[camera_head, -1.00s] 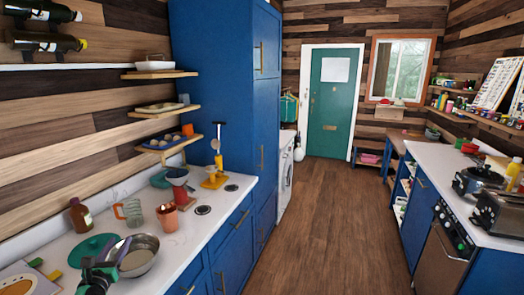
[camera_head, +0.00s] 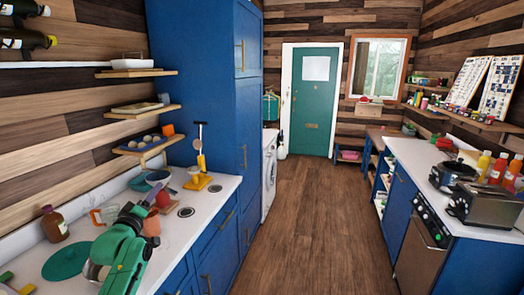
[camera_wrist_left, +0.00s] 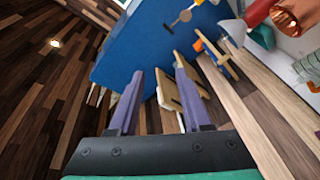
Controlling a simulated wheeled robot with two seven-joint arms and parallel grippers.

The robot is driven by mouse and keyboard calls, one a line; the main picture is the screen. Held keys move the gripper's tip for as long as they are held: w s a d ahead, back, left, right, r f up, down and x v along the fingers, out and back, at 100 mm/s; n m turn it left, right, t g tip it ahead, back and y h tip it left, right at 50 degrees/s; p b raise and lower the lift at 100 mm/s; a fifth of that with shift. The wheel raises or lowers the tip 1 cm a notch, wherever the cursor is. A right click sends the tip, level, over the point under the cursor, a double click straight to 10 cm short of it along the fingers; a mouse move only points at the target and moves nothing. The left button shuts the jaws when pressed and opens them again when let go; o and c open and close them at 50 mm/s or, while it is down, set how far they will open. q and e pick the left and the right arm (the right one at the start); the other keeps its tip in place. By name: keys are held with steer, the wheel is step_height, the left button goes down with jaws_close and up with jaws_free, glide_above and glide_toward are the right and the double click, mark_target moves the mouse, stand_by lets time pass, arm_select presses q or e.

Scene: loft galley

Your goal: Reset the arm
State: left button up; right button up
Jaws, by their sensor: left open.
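My left arm, green with a dark wrist, reaches over the left counter in the head view. My left gripper (camera_head: 148,196) is at its far end, in front of the cups, and looks small there. In the left wrist view the two purple fingers (camera_wrist_left: 160,72) stand apart with nothing between them, so the gripper is open and empty. The wrist view is tilted, with wooden shelves (camera_wrist_left: 215,60) and the blue cabinet (camera_wrist_left: 140,45) beyond the fingers. My right gripper is not in view.
A toaster (camera_head: 485,207) stands on the right counter. The wooden floor (camera_head: 300,230) between the counters is clear.

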arm_select(q)
steer(key=s+d+f+m+g+b, duration=0.15)
steer(key=s+f+m+g, duration=0.35)
steer(key=f, duration=1.1)
steer(key=s+f+m+g+y+b, duration=0.1)
steer(key=s+f+m+b, duration=0.35)
steer(key=f, duration=1.05)
steer(key=s+d+f+m+g, duration=0.1)
steer(key=s+f+m+g, duration=0.2)
steer(key=s+f, duration=0.9)
steer(key=s+d+f+g+b, duration=0.1)
steer(key=s+f+g, duration=0.1)
steer(key=s+f, duration=0.6)
steer(key=s+d+f+g+b, duration=0.15)
steer(key=s+f, duration=0.35)
steer(key=f, duration=0.7)
steer(key=s+d+f+g+b, duration=0.1)
steer(key=s+f, duration=0.4)
steer(key=s, duration=0.7)
steer(key=s+d+f+g+b, duration=0.1)
steer(key=s+f+g, duration=0.3)
steer(key=s, duration=0.9)
steer(key=shift+d+f+n+h, duration=0.35)
steer(key=shift+d+f, duration=0.3)
steer(key=shift+f, duration=0.2)
steer(key=shift+g, duration=0.25)
